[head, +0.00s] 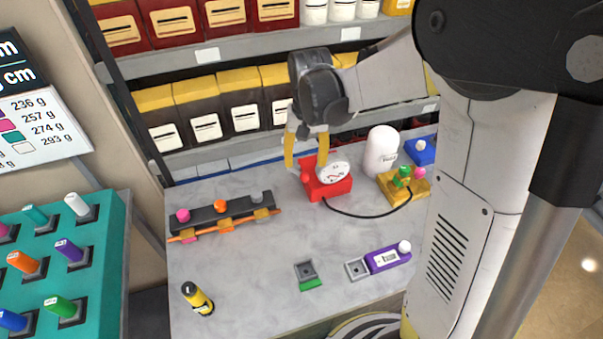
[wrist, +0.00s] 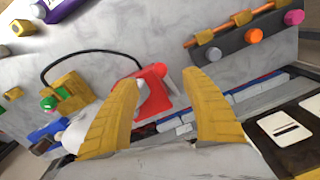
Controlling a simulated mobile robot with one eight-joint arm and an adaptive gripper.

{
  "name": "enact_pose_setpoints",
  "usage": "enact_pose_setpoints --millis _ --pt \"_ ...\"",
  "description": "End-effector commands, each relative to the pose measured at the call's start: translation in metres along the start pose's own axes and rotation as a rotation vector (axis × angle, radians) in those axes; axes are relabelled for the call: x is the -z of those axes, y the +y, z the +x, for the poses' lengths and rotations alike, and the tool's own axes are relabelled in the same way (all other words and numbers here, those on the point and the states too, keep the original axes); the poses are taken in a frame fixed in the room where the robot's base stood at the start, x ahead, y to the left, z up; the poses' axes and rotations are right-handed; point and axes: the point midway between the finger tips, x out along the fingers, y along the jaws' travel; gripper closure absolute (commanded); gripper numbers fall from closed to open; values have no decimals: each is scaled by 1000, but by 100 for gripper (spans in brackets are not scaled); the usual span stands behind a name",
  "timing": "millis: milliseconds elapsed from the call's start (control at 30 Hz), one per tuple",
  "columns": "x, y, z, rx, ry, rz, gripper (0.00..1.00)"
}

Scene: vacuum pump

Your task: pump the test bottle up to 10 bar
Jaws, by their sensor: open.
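A red pump block (head: 326,189) with a round white gauge (head: 335,173) sits at the back of the grey table. The gauge reading is too small to tell. A white bottle (head: 381,150) stands upright to its right, beside a yellow block (head: 405,191) with a green knob (head: 403,172). A black hose (head: 357,214) runs from the red block to the yellow block. My gripper (head: 305,165) is open, its yellow fingers at the red block. In the wrist view the red block (wrist: 153,88) lies between and beyond the fingers (wrist: 163,80); I cannot tell whether they touch it.
A dark rack (head: 222,216) with pink, orange and grey knobs lies left. A purple device (head: 386,257), a small green-edged block (head: 308,276) and a yellow-black cylinder (head: 198,299) lie in front. Shelves of bins (head: 215,110) stand behind. The table's middle is clear.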

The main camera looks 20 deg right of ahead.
Motion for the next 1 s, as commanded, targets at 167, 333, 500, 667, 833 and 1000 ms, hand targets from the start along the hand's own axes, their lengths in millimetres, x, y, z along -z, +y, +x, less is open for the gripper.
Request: enact_pose_setpoints --millis 167,333,500,667,833,1000 --pt "0 0 38 0 1 -1 45" --pt "0 0 59 0 1 -1 45" --pt "0 0 66 0 1 -1 45" --pt "0 0 66 0 1 -1 45" --pt "0 0 66 0 1 -1 78" --pt "0 0 66 0 1 -1 100"
